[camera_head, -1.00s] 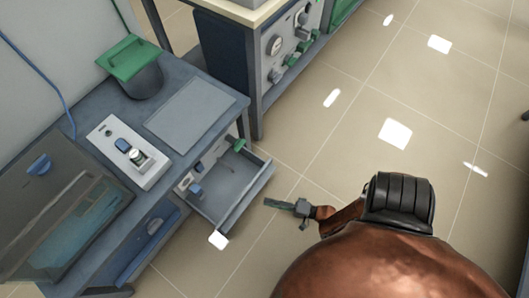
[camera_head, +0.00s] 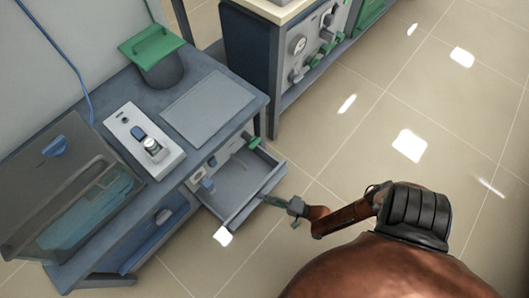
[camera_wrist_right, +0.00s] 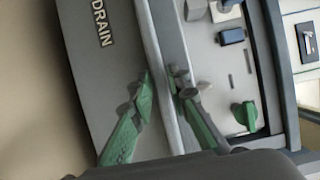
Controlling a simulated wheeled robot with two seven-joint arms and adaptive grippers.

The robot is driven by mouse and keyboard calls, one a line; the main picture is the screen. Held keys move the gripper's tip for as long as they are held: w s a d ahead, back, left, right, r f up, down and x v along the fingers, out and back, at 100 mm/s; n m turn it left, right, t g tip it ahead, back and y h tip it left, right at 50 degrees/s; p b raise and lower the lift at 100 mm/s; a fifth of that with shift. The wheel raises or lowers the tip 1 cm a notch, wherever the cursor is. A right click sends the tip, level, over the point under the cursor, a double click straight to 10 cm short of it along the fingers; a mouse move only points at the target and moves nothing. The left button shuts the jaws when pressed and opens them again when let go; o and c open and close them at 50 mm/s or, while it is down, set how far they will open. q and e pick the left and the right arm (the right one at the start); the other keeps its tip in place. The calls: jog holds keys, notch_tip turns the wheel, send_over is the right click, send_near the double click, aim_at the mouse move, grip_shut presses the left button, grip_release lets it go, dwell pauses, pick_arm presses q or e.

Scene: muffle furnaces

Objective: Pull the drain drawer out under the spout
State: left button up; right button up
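The grey drain drawer (camera_head: 236,184) stands pulled out below the tabletop of the left bench in the head view. In the right wrist view its front panel (camera_wrist_right: 88,65) carries the word DRAIN. Small metal and blue fittings (camera_head: 207,183), perhaps including the spout, sit on the bench face behind the drawer. My right gripper (camera_head: 271,201) is at the drawer's front edge. In the right wrist view its green fingers (camera_wrist_right: 160,82) are spread, one on each side of the front wall's rim, with no clear grip visible. My left gripper is not in view.
A green knob (camera_wrist_right: 244,115) is on the face beside the drawer. The bench (camera_head: 168,110) carries a white control box (camera_head: 143,141), a green-lidded container (camera_head: 155,58) and a flat grey plate (camera_head: 207,108). The floor (camera_head: 370,100) to the right is open.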

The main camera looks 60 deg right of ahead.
grip_shut()
jog(key=shift+s, duration=0.1)
jog(key=shift+s+a, duration=0.15)
jog(key=shift+s, duration=0.4)
jog(key=shift+s+a, duration=0.15)
jog(key=shift+s, duration=0.4)
jog(key=shift+o, duration=0.5)
grip_release()
jog(key=s+d, duration=0.2)
jog(key=s, duration=1)
